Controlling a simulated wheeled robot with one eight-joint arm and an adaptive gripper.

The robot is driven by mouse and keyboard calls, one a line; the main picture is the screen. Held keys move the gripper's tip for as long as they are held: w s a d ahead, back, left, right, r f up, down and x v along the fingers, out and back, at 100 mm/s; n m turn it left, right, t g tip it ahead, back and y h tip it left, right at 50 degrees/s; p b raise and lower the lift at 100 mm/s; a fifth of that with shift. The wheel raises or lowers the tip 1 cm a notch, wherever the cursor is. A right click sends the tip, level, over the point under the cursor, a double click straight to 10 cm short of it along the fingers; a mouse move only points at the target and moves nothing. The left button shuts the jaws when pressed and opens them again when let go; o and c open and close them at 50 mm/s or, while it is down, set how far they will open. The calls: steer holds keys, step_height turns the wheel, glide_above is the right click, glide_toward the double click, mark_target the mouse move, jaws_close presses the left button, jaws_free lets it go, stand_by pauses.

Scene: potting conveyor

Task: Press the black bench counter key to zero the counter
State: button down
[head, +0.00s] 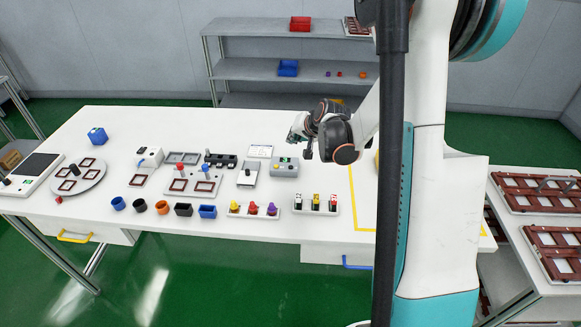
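A grey box with a small green display (286,171) stands on the white bench, right of the middle; it looks like the bench counter. A small yellow mark shows on its top, and I cannot make out a black key on it at this size. My gripper (298,137) hangs in the air by the far right corner of this box, apart from it as far as I can see. Its fingers are small and dark, and I cannot tell whether they are open or shut. Nothing visible is held in it.
Left of the box stand a grey device with a black knob (247,174) and a black block (220,161). In front are coloured plugs (253,209) and a white switch strip (316,204). A white card (260,151) stands behind. Shelves (285,69) rise beyond the bench.

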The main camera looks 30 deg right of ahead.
mark_target(293, 167)
steer(key=shift+f, duration=0.2)
step_height(293, 167, down, 8)
steer(key=b, duration=0.6)
steer(key=shift+f, duration=0.2)
steer(key=shift+f+b, duration=0.15)
steer(key=shift+b, duration=0.15)
stand_by(0.8)
steer(key=shift+f+b, duration=0.3)
steer(key=shift+f+b, duration=0.35)
stand_by(0.7)
steer(key=shift+r, duration=0.1)
steer(key=shift+r+p, duration=0.45)
steer(key=shift+r, duration=0.25)
steer(key=shift+r+p, duration=1.6)
steer(key=shift+r, duration=0.9)
